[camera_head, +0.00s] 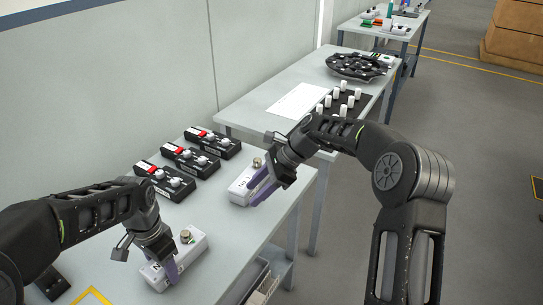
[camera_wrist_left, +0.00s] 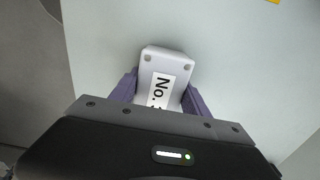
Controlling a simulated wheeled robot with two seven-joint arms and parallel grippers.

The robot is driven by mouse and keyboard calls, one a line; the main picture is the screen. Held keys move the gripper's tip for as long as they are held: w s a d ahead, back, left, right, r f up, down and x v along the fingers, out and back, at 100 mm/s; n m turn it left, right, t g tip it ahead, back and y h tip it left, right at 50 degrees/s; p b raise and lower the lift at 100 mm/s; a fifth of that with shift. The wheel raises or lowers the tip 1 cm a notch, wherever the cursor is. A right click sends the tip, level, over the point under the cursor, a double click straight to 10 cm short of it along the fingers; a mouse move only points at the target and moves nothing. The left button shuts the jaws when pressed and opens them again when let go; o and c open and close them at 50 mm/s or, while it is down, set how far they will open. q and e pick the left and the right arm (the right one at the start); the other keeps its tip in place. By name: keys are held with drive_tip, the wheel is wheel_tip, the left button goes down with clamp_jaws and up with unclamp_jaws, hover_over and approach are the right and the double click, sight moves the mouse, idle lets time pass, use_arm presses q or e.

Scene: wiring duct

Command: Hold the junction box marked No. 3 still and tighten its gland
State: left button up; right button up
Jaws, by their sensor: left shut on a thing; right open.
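A white junction box (camera_head: 196,250) with a brass gland (camera_head: 187,237) on top lies near the table's front. My left gripper (camera_head: 166,265) is shut on it, a finger on each side. In the left wrist view the box (camera_wrist_left: 167,62) shows a label reading "No." and a digit, partly hidden, that looks like a 3. A second white junction box (camera_head: 241,186), also with a gland (camera_head: 257,162), lies farther back; I cannot read its number. My right gripper (camera_head: 262,188) is open and low at that second box; I cannot tell whether it touches it.
Several black boxes with red-and-white tops and white knobs (camera_head: 213,143) stand in a row at the back left of the table (camera_head: 222,232). A second table (camera_head: 256,110) beyond holds a white sheet, white cylinders and a black round tray (camera_head: 356,66). Yellow tape (camera_head: 92,297) marks the front.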

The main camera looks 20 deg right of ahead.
drive_tip(key=w+d+r+n+t+h, duration=0.2)
drive_tip(key=w+d+r+h, duration=0.1)
drive_tip(key=d+r, duration=0.3)
drive_tip(key=shift+r+t+h, duration=0.3)
drive_tip(key=shift+r+h, duration=0.5)
drive_tip(key=shift+r, duration=0.05)
drive_tip(key=shift+w+f, duration=0.1)
drive_tip(key=shift+f, duration=0.05)
